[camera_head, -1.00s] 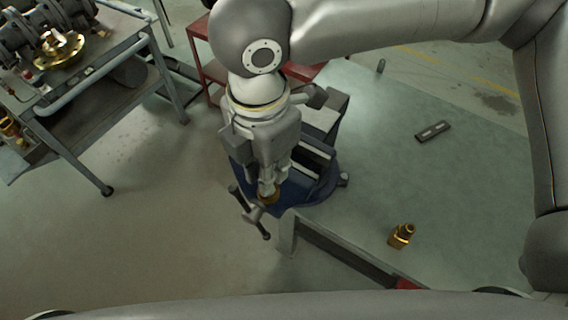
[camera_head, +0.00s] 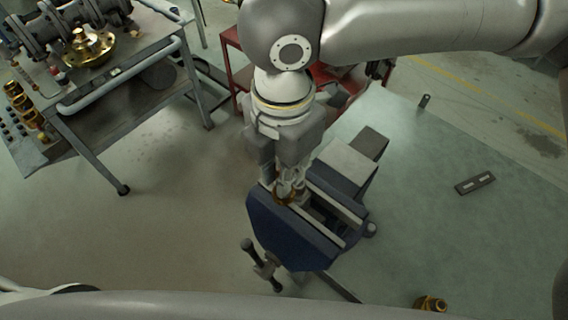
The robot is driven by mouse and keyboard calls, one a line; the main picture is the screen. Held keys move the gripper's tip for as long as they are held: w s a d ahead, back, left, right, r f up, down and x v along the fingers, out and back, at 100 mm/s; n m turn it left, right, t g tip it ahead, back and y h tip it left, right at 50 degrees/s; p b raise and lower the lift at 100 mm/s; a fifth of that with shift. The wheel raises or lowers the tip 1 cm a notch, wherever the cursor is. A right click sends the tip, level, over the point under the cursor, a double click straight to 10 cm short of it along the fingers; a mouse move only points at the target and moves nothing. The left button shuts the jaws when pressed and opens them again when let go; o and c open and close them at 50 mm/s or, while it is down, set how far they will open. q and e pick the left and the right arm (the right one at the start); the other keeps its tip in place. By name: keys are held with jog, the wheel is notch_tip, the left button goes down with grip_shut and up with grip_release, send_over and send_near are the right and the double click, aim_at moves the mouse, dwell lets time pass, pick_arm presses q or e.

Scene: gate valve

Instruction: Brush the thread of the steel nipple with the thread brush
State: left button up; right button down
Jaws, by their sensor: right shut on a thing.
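My right gripper (camera_head: 290,182) points down over the blue bench vise (camera_head: 293,236). It is shut on a small copper-brown thing, which seems to be the thread brush (camera_head: 285,198). That thing shows just below the fingertips, at the left end of the vise jaws. I cannot make out the steel nipple; it may be hidden by the gripper and brush at the jaws. Whether the brush touches anything there I cannot tell. My left gripper is not in view.
The vise handle (camera_head: 262,265) sticks out at the front left. On the pale green bench (camera_head: 430,220) are a flat dark slotted piece (camera_head: 475,183), a small dark cylinder (camera_head: 424,102) and a brass fitting (camera_head: 430,303). A grey cart (camera_head: 115,105) with valve parts stands left; a red cart (camera_head: 232,75) stands behind.

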jog(key=shift+w+f+b, duration=0.1)
jog(key=shift+f+b, duration=0.25)
jog(key=shift+f, duration=0.15)
jog(key=shift+w+f, duration=0.15)
jog(key=shift+f, duration=1.35)
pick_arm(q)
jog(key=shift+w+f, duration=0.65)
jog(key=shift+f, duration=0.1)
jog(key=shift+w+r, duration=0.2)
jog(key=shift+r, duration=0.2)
pick_arm(e)
jog(key=shift+w+d, duration=0.1)
jog(key=shift+w, duration=0.05)
pick_arm(q)
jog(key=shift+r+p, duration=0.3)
jog(key=shift+p, duration=0.2)
pick_arm(e)
jog(key=shift+w+d, duration=0.2)
jog(key=shift+w, duration=0.05)
